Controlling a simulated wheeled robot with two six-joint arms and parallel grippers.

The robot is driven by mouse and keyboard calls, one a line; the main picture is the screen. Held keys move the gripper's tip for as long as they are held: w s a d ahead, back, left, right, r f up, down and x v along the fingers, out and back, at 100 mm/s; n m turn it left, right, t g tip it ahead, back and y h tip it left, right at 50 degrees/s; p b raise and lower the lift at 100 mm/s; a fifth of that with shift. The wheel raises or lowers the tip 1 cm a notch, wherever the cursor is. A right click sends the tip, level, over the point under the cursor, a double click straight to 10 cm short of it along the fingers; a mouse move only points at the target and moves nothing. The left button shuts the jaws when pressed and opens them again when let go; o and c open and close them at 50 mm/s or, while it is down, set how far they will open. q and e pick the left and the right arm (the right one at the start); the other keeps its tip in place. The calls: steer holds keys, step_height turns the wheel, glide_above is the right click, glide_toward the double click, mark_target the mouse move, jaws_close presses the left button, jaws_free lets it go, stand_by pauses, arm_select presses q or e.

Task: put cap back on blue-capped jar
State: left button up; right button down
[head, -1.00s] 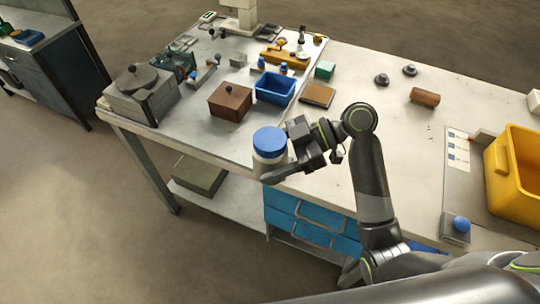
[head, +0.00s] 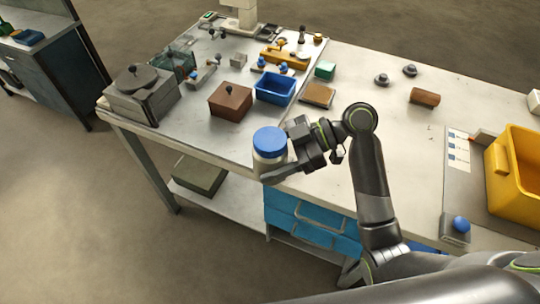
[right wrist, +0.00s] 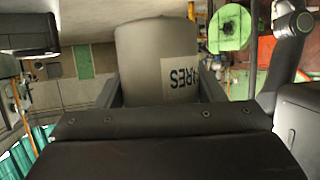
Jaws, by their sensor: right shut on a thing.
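The blue-capped jar (head: 268,160) is pale grey with a blue cap (head: 269,140) on its top. My right gripper (head: 276,168) is shut on the jar's body from the right side. In the right wrist view the jar (right wrist: 150,60) fills the space between the fingers, and part of a printed label shows. The cap is outside that view. I cannot tell how tightly the cap sits. My left gripper is not in view.
On the workbench (head: 375,107), a brown box (head: 230,101) and a blue bin (head: 275,88) stand behind the jar. A grey machine (head: 142,95) is at the left corner. A yellow crate (head: 515,165) stands at the right.

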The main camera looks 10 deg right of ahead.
stand_by(0.3)
steer(key=s+d+r+m+t+h, duration=0.2)
steer(key=d+m+t, duration=0.6)
steer(key=d, duration=0.6)
steer(key=shift+d+t, duration=0.4)
steer(key=shift+t, duration=0.2)
